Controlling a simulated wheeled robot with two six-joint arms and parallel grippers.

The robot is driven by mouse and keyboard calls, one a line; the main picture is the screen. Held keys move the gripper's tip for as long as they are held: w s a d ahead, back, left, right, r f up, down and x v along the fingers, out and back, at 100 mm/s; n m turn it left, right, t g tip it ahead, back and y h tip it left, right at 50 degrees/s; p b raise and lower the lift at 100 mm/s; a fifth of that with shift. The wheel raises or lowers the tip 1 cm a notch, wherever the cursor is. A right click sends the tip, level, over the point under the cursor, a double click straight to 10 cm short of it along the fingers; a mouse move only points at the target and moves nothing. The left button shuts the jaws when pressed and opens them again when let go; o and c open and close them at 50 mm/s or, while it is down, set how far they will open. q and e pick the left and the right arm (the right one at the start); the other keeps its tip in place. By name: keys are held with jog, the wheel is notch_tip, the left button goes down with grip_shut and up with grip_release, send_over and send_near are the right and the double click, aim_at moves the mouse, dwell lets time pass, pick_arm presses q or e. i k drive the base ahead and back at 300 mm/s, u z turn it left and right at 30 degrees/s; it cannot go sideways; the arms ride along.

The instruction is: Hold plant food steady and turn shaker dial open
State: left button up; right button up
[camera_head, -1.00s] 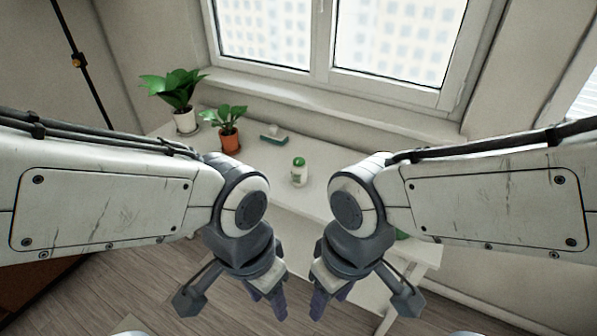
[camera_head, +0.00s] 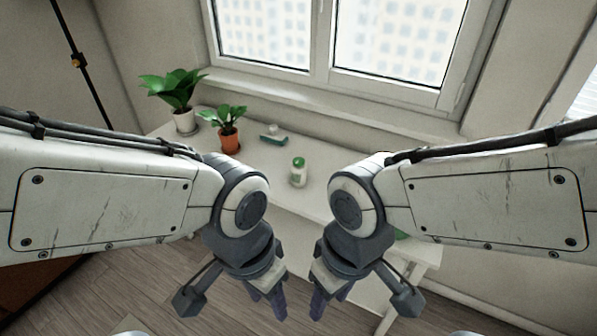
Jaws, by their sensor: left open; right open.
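The plant food shaker (camera_head: 298,173) is a small white bottle with a green top. It stands upright on the white table (camera_head: 311,203), seen between my two arms. Its dial is too small to make out. My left gripper (camera_head: 266,306) is open and empty, in front of the table and nearer to me than the bottle. My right gripper (camera_head: 331,306) is open and empty beside it, a short gap to the right. Neither gripper touches the bottle.
A plant in a white pot (camera_head: 186,122) and one in an orange pot (camera_head: 229,140) stand at the table's back left. A small green and white item (camera_head: 273,135) lies behind the bottle. A window is behind. Something green shows partly behind my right arm.

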aim_at(297, 162)
jog(key=u, duration=2.1)
jog(key=i, duration=2.5)
jog(key=z, duration=3.65)
